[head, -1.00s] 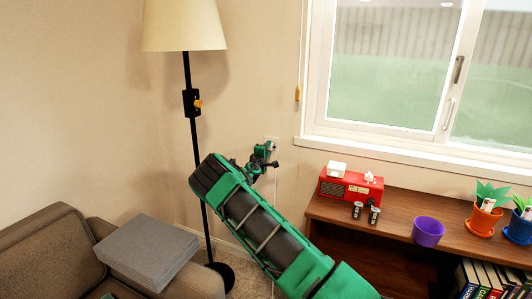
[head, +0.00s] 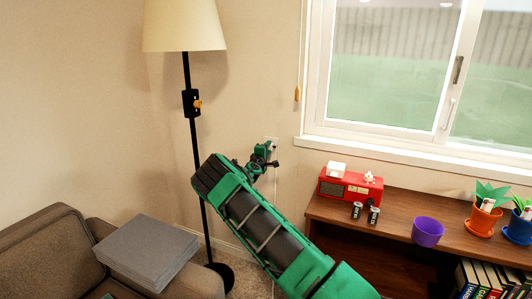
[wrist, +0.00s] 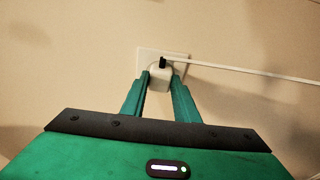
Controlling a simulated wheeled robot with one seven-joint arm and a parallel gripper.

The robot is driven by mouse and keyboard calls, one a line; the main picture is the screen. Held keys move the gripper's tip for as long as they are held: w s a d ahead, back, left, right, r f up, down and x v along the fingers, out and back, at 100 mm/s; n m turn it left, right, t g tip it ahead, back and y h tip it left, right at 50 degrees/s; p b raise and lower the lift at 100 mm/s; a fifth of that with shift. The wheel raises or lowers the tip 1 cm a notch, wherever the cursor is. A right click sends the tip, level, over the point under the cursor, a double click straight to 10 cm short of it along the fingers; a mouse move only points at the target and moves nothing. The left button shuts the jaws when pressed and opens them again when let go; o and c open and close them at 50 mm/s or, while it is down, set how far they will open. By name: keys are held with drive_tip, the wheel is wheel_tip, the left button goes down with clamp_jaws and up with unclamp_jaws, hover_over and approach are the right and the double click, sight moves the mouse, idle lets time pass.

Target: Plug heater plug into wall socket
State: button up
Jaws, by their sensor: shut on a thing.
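My gripper (wrist: 160,80) is shut on the white heater plug (wrist: 159,75), with one green finger on each side of it. The plug is directly in front of the pale wall socket plate (wrist: 146,57), which shows around its upper part. I cannot tell whether the plug's prongs are in the socket, as its body hides the contact. In the head view my gripper (head: 266,157) is up against the wall by the socket plate (head: 271,139), left of the window.
A floor lamp (head: 193,140) stands just left of my arm. A wooden shelf (head: 400,208) with a red radio (head: 346,188) and a purple pot (head: 428,231) is on the right. A sofa (head: 50,245) with a grey stack (head: 146,247) is at the lower left.

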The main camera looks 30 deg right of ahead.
drive_tip(key=o, duration=1.1)
drive_tip(key=shift+o, duration=0.2)
